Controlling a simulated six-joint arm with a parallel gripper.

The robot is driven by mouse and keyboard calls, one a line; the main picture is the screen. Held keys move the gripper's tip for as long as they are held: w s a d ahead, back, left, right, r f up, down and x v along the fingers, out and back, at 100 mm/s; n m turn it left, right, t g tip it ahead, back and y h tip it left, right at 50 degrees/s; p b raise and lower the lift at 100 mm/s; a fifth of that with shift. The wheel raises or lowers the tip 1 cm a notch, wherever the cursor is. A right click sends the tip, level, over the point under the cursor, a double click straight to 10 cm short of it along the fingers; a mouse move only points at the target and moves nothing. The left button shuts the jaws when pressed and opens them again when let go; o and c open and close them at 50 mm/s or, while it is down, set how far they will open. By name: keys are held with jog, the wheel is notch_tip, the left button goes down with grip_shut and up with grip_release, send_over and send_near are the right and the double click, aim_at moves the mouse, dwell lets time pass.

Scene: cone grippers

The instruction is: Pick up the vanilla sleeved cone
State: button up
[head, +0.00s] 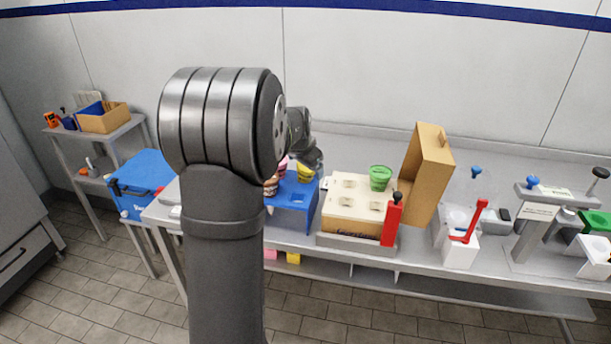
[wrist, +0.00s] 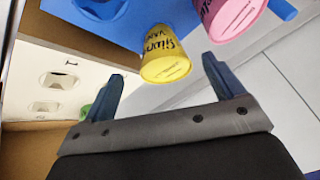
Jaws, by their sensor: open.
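The yellow sleeved cone, which I take as the vanilla one, shows in the head view (head: 305,172) at the blue rack (head: 291,203). In the wrist view the yellow cone (wrist: 166,66) has dark lettering on its sleeve, partly unreadable, and lies between my fingers in the picture. My gripper (wrist: 163,68) is open, its two dark fingers on either side of the cone; I cannot tell whether they touch it. A pink sleeved cone (wrist: 232,16) is beside it, close to the right fingertip. In the head view my arm hides part of the rack and the fingers.
A blue cooler (head: 140,180) stands at left.

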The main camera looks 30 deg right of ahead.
aim_at(304, 182)
jog(key=shift+w+d+r+x, duration=0.1)
jog(key=shift+x, duration=0.75)
jog(key=shift+w+d+r+x, duration=0.1)
jog(key=shift+x, duration=0.7)
jog(key=shift+w+d+r+x, duration=0.1)
jog(key=shift+x, duration=0.75)
jog(key=c, duration=1.1)
